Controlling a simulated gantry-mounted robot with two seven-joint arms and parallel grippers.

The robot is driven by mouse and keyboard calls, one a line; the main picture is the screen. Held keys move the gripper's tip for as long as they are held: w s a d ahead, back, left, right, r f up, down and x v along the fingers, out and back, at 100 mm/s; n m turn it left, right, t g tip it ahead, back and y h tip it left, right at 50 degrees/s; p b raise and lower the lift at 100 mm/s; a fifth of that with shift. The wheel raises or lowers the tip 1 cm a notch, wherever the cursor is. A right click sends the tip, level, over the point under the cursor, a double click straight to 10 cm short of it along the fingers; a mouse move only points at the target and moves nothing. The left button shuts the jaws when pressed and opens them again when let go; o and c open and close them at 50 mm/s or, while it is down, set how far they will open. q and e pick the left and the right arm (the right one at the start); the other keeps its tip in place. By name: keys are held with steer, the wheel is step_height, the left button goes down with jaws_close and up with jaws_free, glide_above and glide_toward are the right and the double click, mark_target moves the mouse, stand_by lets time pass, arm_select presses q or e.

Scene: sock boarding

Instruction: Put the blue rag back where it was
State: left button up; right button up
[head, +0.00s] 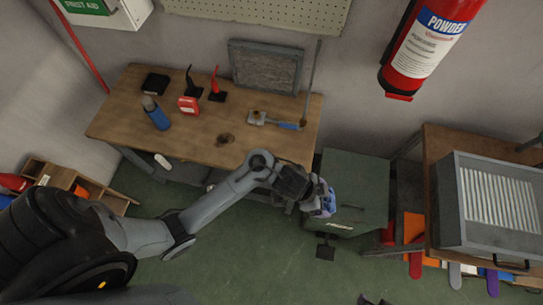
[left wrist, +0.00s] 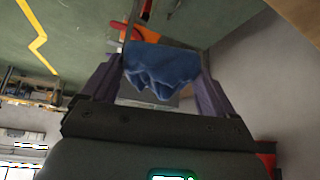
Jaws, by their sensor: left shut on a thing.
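My left gripper (head: 318,203) is shut on the blue rag (head: 327,205) and holds it up near the left side of the grey-green cabinet (head: 358,180). In the left wrist view the crumpled blue rag (left wrist: 160,72) fills the space between the two fingers and hangs in folds. The gripper and rag are just past the right front corner of the wooden workbench (head: 190,140). My right gripper does not show in either view.
The bench carries a blue bottle (head: 157,115), a red-and-white container (head: 188,105), a blue-handled tool (head: 285,125) and a dark stain. A ribbed metal box (head: 490,205) stands on a wooden table at right. Green floor (head: 260,265) is open in front.

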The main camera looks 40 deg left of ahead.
arm_select(q)
steer(key=s+a+f+m+g, duration=0.2)
steer(key=s+a+f+m, duration=0.1)
steer(key=a+f, duration=0.45)
steer(key=shift+y, duration=0.4)
steer(key=w+a+f, duration=0.1)
steer(key=w+a, duration=0.2)
steer(key=a, duration=0.3)
steer(key=w+a+f, duration=0.2)
steer(key=w+a, duration=0.1)
steer(key=a, duration=0.3)
steer(key=w+a+f, duration=0.1)
steer(key=w+a, duration=0.2)
steer(key=a, duration=0.3)
steer(key=shift+a+f+b, duration=0.25)
steer(key=shift+a+b, duration=0.05)
steer(key=shift+a, duration=0.05)
steer(key=shift+w+a+f, duration=0.1)
steer(key=shift+a+f, duration=0.15)
steer(key=shift+a, duration=0.05)
steer(key=shift+f, duration=1.95)
steer(key=shift+f+b, duration=0.1)
steer(key=shift+b, duration=0.2)
steer(key=o, duration=0.8)
steer(key=shift+o, duration=0.2)
